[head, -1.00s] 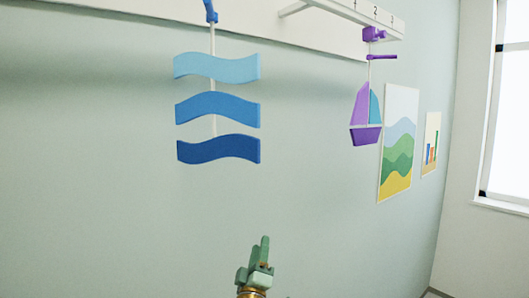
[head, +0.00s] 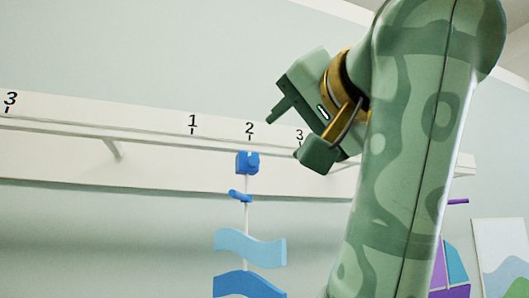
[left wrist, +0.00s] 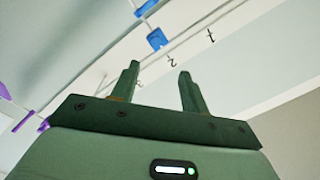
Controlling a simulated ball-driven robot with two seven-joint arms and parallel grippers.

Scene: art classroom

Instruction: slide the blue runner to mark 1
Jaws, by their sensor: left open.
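The blue runner (head: 247,163) sits on the white rail (head: 150,133) below mark 2 (head: 249,129), with a blue handle (head: 240,196) and blue wave panels (head: 250,248) hanging under it. Mark 1 (head: 192,122) is to its left along the rail. My left gripper (head: 286,137) is open and empty in front of the rail, a little right of and above the runner, near mark 3. In the left wrist view its two fingers (left wrist: 158,82) stand apart, and the blue runner (left wrist: 157,38) shows beyond them, not between them. My right gripper is out of sight.
My left arm hides part of the rail and wall at the right. A purple and teal sailboat hanging (head: 455,265) shows partly behind it, beside a landscape picture (head: 503,255). The rail between marks 1 and 2 looks clear.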

